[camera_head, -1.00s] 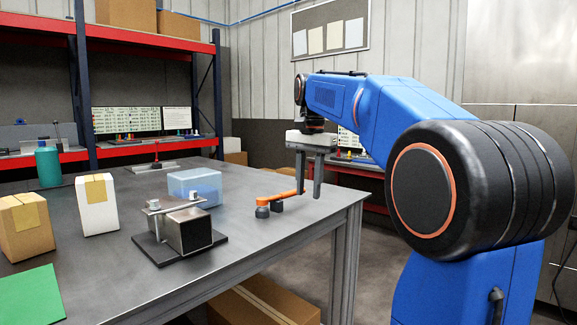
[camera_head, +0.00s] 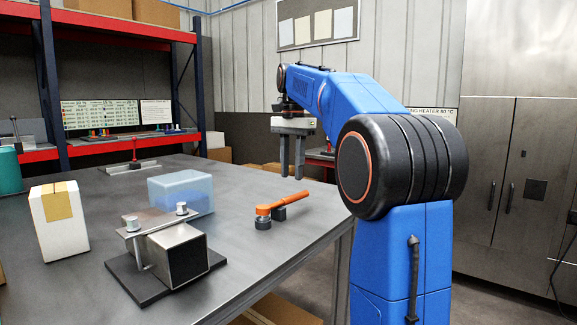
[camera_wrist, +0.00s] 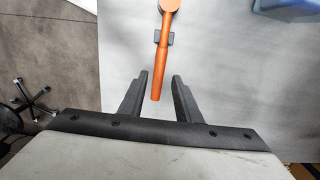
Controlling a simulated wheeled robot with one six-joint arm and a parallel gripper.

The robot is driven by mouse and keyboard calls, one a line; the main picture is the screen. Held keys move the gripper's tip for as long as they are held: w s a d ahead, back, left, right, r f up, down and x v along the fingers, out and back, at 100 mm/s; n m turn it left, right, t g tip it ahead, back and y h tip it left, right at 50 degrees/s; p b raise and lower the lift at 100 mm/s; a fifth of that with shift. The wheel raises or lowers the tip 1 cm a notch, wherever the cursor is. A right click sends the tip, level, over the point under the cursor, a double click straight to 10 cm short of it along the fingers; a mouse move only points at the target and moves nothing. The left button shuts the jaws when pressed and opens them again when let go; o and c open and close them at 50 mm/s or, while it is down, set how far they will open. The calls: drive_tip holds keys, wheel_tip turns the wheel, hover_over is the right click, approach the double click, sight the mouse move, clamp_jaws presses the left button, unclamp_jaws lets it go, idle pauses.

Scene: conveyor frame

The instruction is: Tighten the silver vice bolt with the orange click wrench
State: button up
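The orange click wrench (camera_head: 284,198) lies on the table on a small dark rest, its dark socket end toward the vice. Its handle also shows in the wrist view (camera_wrist: 160,65). In the wrist view the handle end lies between the fingers (camera_wrist: 156,78).
A translucent blue bin (camera_head: 181,190) stands behind the vice. A white box (camera_head: 59,222) with a tan label stands at the left. The table (camera_head: 235,245) is clear between vice and wrench. Its right edge runs close past the wrench.

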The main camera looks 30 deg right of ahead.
sight(291, 195)
drive_tip(key=f, duration=0.7)
drive_tip(key=shift+a+f, duration=0.1)
drive_tip(key=shift+a, duration=0.1)
clamp_jaws()
drive_tip(key=shift+r, duration=2.5)
drive_tip(key=shift+s, duration=0.1)
